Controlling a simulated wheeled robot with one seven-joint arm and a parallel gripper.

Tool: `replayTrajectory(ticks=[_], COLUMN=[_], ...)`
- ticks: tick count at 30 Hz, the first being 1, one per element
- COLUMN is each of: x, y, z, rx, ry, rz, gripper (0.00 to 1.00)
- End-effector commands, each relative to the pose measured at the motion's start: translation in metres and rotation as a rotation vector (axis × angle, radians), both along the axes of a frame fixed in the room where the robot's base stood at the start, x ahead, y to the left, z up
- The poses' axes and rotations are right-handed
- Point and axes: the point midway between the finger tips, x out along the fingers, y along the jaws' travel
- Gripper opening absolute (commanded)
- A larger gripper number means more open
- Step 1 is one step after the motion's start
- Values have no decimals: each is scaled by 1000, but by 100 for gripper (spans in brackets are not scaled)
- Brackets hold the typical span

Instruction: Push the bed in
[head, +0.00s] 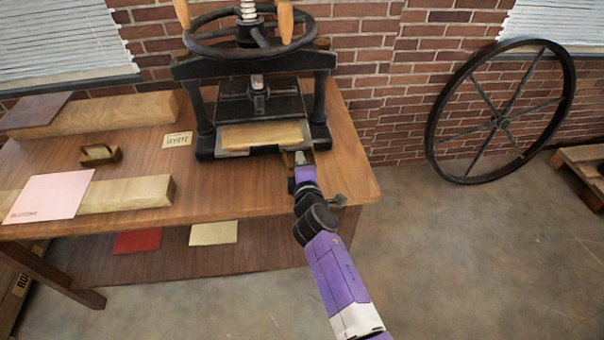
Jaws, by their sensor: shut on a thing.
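The black hand press (205,120) stands on the wooden table against the brick wall. Its bed (262,135), a flat tray topped by a tan board, lies low between the two uprights. The bed's front part shows in front of the dark platen (262,105); its rear is hidden under the platen. My gripper (298,158) is at the bed's front right corner, shut on its front edge. The fingertips are small in the picture, and the exact grip is partly hidden by my wrist.
The handwheel (250,45) with wooden handles sits atop the press. Left on the table (130,160) are wooden beams (140,190), a pink sheet (52,196), a small block (100,154) and a label card (177,140). A large spoked wheel (430,135) leans on the wall at right.

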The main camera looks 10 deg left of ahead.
Motion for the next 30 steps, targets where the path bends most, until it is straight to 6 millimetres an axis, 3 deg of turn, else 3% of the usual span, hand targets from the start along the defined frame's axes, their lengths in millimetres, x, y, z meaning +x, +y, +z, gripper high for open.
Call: replayTrajectory(ticks=[12,13,16,30], x=[3,3,3,-7], y=[0,0,1,-3], z=[-1,-1,-1,3], rx=[-1,-1,-1,-1], ry=[2,2,2,1], rz=[-1,-1,-1,-1], gripper=[0,13,32,33])
